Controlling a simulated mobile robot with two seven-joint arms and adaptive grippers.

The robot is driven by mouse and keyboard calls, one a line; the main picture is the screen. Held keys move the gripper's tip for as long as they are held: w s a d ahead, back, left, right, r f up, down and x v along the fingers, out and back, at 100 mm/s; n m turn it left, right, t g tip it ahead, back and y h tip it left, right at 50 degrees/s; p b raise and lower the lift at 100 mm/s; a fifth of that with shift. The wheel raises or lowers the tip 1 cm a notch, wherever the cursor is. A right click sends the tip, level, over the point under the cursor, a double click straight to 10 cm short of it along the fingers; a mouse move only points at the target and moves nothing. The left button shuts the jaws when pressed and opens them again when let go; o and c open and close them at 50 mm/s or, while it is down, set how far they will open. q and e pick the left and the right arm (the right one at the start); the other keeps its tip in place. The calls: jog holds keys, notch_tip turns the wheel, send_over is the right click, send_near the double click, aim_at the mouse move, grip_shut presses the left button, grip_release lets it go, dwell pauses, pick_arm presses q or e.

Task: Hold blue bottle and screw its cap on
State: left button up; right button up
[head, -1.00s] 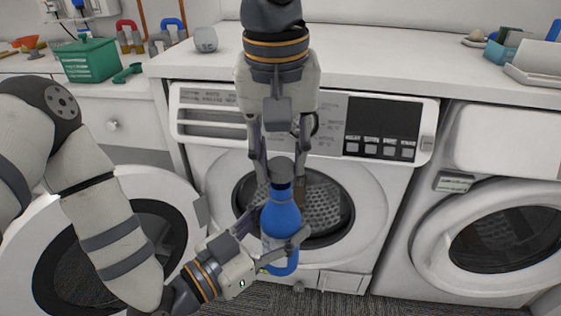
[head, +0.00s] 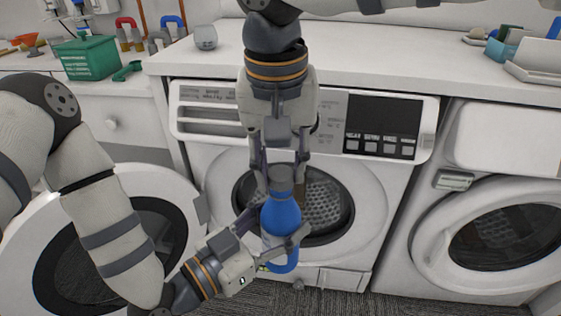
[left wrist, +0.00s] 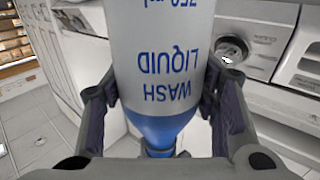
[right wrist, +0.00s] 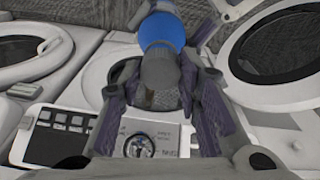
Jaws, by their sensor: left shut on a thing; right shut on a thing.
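The blue bottle (head: 281,216) is upright in front of the middle washing machine. Its white label reads "WASH LIQUID" in the left wrist view (left wrist: 165,60), where the text is upside down. My left gripper (head: 271,232) is shut around the bottle's body from the lower left. The grey cap (head: 281,178) is at the top of the bottle, in line with the neck. My right gripper (head: 280,186) comes down from above and is shut on the cap. In the right wrist view the cap (right wrist: 160,72) sits between the fingers against the blue bottle (right wrist: 162,30). The thread is hidden.
The middle washing machine (head: 215,165) stands close behind the bottle under a white worktop (head: 350,50). A green basket (head: 88,58) and a grey object (head: 205,37) are on the worktops.

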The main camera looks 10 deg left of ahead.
jog(key=shift+f, duration=0.45)
